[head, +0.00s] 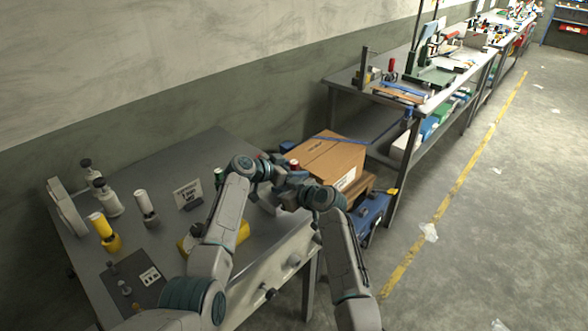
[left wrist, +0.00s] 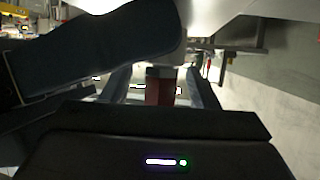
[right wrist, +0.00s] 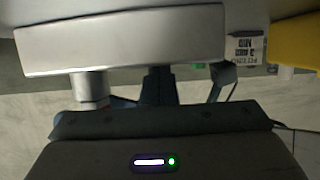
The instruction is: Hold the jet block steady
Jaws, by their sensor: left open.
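I cannot pick out the jet block for sure. A silver metal block (right wrist: 120,40) fills the upper left of the right wrist view, with a short round post under it. My left gripper (head: 279,175) is over the right end of the near bench. In the left wrist view its fingers (left wrist: 160,88) are apart, with a red-brown upright piece (left wrist: 160,84) showing between or beyond them. My right gripper (head: 272,198) is close below it. In the right wrist view one finger shows right of a dark piece (right wrist: 158,86); the other is hidden.
A cardboard box (head: 328,160) stands just beyond my grippers. A farther bench (head: 440,95) is cluttered. The floor right of the yellow line (head: 450,200) is mostly clear.

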